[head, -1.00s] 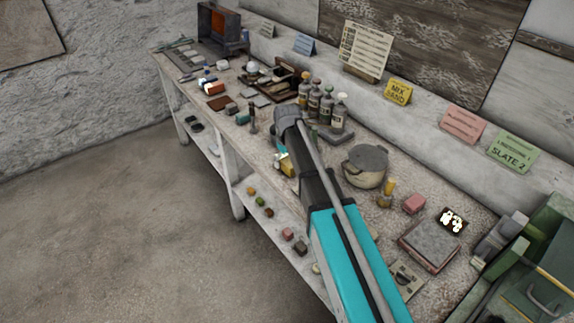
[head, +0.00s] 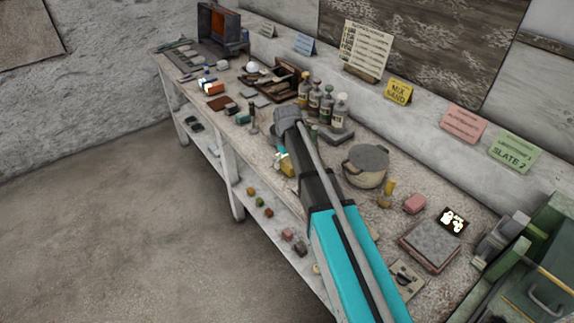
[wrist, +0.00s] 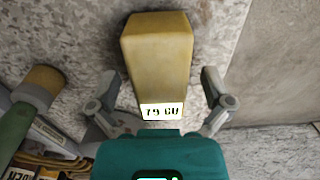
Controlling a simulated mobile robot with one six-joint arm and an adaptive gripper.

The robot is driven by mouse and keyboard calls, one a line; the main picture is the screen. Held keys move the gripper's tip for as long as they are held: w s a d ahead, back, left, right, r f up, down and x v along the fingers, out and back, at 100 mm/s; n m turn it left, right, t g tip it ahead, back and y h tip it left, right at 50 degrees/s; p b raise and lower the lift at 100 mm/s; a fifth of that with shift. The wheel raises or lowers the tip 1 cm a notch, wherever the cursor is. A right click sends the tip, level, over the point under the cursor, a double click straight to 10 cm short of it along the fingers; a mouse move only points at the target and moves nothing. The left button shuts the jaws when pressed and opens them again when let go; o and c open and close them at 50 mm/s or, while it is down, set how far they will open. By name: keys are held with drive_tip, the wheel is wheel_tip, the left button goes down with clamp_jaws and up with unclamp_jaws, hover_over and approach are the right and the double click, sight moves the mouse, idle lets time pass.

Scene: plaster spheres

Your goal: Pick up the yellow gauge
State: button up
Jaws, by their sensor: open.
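The yellow gauge (wrist: 158,50) is a block-shaped body with a small lit display reading about "79 GU", in the middle of the wrist view. In the head view the yellow gauge (head: 288,165) shows partly beside my arm, near the bench's front edge. My gripper (wrist: 160,80) is open, with one finger on each side of the gauge in the picture. Gaps show between both fingers and the gauge; I cannot tell how deep they reach. A teal body covers the lower middle of the wrist view. In the head view my arm hides most of the gripper.
A green bottle with a tan top (wrist: 38,85) is close left of the gripper. The bench edge lies right in the wrist view.

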drive_tip(key=c, duration=1.3)
drive_tip(key=shift+r, duration=0.15)
wheel_tip(320, 180, up, 2)
drive_tip(key=shift+p, duration=1.2)
drive_tip(key=shift+s+d+r+p, duration=0.4)
drive_tip(key=shift+s+r+p, duration=1.45)
drive_tip(key=shift+s, duration=0.45)
drive_tip(key=shift+s+d+r+p, duration=0.4)
drive_tip(key=shift+s+r+p, duration=1.5)
drive_tip(key=shift+s, duration=0.45)
drive_tip(key=shift+s+d+r+p, duration=0.4)
drive_tip(key=shift+s+r+p, duration=1.45)
drive_tip(key=shift+s, duration=0.45)
